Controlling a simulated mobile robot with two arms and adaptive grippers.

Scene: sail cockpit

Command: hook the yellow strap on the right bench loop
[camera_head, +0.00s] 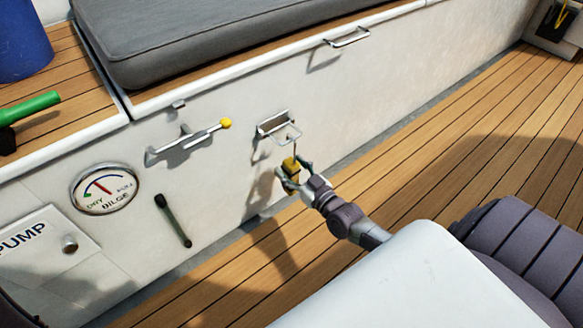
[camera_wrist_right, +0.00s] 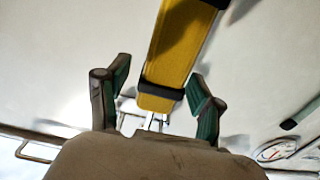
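A yellow piece (camera_head: 290,170), which looks like the strap, is upright just below a metal bracket with a wire loop (camera_head: 280,125) on the white bench side. A thin line runs from the loop down to it; I cannot tell how they join. My right gripper (camera_head: 297,176) has its fingers on either side of the yellow piece. In the right wrist view the yellow strap (camera_wrist_right: 175,55) with dark bands lies between the spread fingers (camera_wrist_right: 160,85), with a gap showing at the left finger. My left gripper is not in view.
A metal handle (camera_head: 347,38) sticks out higher on the bench side. A lever with a yellow knob (camera_head: 225,123), a black-ended lever (camera_head: 172,220) and a round gauge (camera_head: 104,188) are to the left. A grey cushion (camera_head: 200,40) tops the bench. The plank floor (camera_head: 440,140) is clear.

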